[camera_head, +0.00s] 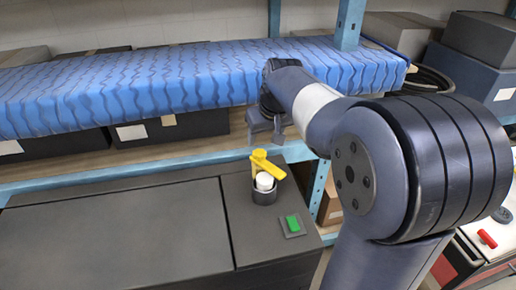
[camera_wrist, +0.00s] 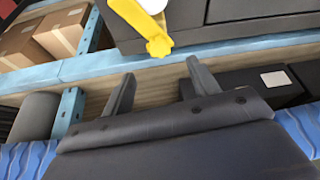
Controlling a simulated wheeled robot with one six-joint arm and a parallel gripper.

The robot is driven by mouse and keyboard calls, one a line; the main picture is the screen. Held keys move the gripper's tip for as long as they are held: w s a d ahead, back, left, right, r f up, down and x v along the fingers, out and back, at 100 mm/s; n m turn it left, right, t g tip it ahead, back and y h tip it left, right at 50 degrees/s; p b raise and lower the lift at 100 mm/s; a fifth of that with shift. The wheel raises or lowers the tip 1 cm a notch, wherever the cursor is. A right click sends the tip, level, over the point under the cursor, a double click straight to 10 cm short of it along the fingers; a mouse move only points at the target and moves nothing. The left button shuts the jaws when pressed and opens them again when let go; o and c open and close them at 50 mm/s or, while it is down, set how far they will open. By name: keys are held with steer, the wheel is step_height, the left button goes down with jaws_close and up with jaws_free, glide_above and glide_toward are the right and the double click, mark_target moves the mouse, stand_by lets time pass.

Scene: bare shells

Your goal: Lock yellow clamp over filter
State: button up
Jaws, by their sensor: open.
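The yellow clamp (camera_head: 264,163) is a lever with a rounded end, slanting over the white filter (camera_head: 265,182). The filter sits in a dark round cup (camera_head: 264,195) on top of the dark cabinet. In the wrist view the clamp (camera_wrist: 145,25) shows at the top, beyond my fingertips, with a little of the filter beside it. My gripper (camera_head: 268,138) is open and empty, just above and behind the clamp in the head view. Its two fingers (camera_wrist: 157,82) are spread apart in the wrist view and do not touch the clamp. I cannot tell whether the clamp is latched.
A green button (camera_head: 292,224) sits on the cabinet top (camera_head: 120,235) near the cup. A shelf with a blue patterned cover (camera_head: 150,85) runs behind, with dark boxes below. A blue post (camera_head: 348,22) stands near my arm. The cabinet's left top is clear.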

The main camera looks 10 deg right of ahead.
mark_target(260, 153)
steer(key=p+x, duration=0.1)
steer(key=x, duration=0.7)
jaws_close()
stand_by(0.5)
